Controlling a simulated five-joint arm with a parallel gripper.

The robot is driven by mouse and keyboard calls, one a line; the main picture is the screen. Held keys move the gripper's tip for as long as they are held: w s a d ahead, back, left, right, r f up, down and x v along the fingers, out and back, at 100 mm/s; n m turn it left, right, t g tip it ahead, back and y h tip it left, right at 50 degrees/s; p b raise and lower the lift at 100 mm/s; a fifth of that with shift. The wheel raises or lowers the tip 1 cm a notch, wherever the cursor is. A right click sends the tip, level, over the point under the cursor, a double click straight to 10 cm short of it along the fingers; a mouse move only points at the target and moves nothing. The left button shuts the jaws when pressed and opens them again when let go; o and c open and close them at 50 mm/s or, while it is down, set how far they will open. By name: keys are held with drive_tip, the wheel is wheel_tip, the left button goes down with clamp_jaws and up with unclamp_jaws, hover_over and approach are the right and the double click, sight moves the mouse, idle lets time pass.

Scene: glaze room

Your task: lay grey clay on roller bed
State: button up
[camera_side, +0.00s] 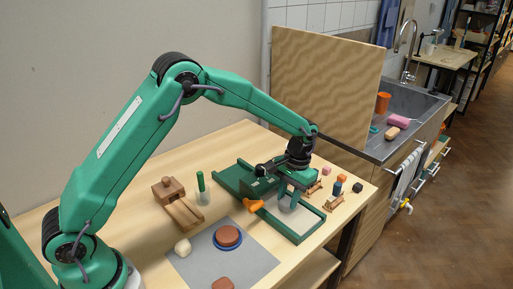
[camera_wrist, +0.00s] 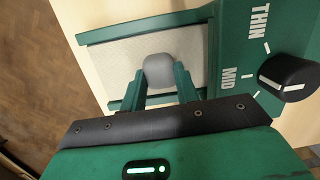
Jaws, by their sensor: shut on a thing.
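My gripper (camera_wrist: 160,88) is shut on the grey clay (camera_wrist: 159,70), a smooth rounded lump between the two green fingers in the wrist view. The roller bed (camera_wrist: 106,72) is a pale flat surface in a green frame, and the clay shows over it. In the side view the bed's green frame (camera_side: 310,232) lies near the table's right edge, with my gripper (camera_side: 288,200) pointing down over it. I cannot tell whether the clay touches the bed.
A black thickness knob (camera_wrist: 288,78) stands beside the bed, as does an orange handle (camera_side: 254,205). A grey mat (camera_side: 208,266) bears a pale lump (camera_side: 183,247) and a brown round (camera_side: 228,236). Wooden blocks (camera_side: 181,209) lie left; small coloured pieces (camera_side: 357,187) stand right.

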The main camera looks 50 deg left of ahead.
drive_tip(key=o, duration=1)
drive_tip(key=shift+f, duration=0.1)
wheel_tip(320, 180, up, 12)
drive_tip(key=w, duration=0.2)
idle(0.6)
